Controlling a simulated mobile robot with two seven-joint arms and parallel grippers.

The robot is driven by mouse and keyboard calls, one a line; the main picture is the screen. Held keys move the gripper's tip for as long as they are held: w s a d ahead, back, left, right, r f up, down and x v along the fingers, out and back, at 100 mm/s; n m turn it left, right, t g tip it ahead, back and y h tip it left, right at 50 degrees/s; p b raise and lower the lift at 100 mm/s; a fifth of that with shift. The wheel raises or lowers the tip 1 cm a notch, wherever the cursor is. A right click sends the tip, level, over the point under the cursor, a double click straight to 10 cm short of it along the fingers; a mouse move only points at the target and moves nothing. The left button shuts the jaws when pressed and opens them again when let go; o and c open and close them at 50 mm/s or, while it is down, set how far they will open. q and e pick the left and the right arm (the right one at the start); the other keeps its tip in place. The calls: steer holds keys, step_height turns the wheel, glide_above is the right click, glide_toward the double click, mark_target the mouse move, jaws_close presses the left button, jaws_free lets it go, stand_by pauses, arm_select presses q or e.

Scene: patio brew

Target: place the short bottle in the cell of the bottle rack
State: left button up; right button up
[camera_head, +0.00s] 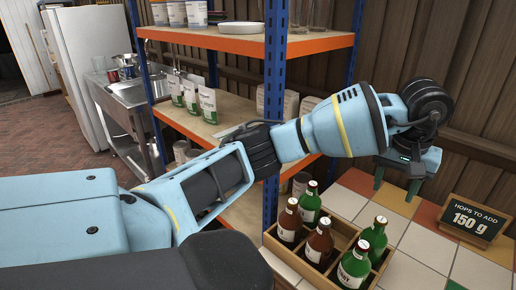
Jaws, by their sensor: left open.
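The wooden bottle rack (297,263) stands on the tiled counter at the bottom centre, with several green and brown bottles in its cells. A green bottle (375,239) stands at its right side, and a brown bottle (320,243) is near its middle. I cannot tell which bottle is the short one. My left gripper (396,184) is open, fingers pointing down, above the tiles behind and to the right of the rack. No bottle shows between its fingers. My right gripper is out of view.
A sign reading 150 g (470,219) stands at the right of the counter. A green thing (455,285) is cut off at the bottom edge. An orange-and-blue shelf (240,45) with pouches and tins stands behind my left arm. Tiles right of the rack are mostly clear.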

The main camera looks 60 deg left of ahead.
arm_select(q)
steer(key=s+d+f+n+g+h, duration=0.1)
steer(key=s+d+f+g+h, duration=0.1)
steer(key=s+d+f+h, duration=0.5)
steer(key=s+d+f+n+g+h, duration=0.1)
steer(key=s+d+f+h, duration=0.2)
steer(key=d, duration=0.8)
steer(key=s+d+r+n+h, duration=0.2)
steer(key=s+d+n+h, duration=0.7)
steer(key=n, duration=0.3)
steer(key=s+a+f+m+t+y, duration=0.1)
steer(key=a+f+m+t+y, duration=0.55)
steer(key=m, duration=1.15)
steer(key=s+a+f+m+t+y, duration=0.1)
steer(key=a+f+m+t+y, duration=0.45)
steer(key=f+m+t, duration=0.85)
steer(key=s+a+f+n+g+y, duration=0.1)
steer(key=s+a+f+n+g, duration=0.2)
steer(key=s, duration=0.4)
steer(key=s+a+f+n+g+y, duration=0.2)
steer(key=s+a+f+n+g, duration=0.1)
steer(key=s, duration=0.5)
steer(key=s+a+f+n+g+y, duration=0.1)
steer(key=s+a+f+n+g, duration=0.2)
steer(key=s+f+n+g, duration=0.2)
steer(key=s+f, duration=0.3)
steer(key=shift+s+a+n, duration=0.15)
steer(key=shift+a+n, duration=0.2)
steer(key=shift+n, duration=0.05)
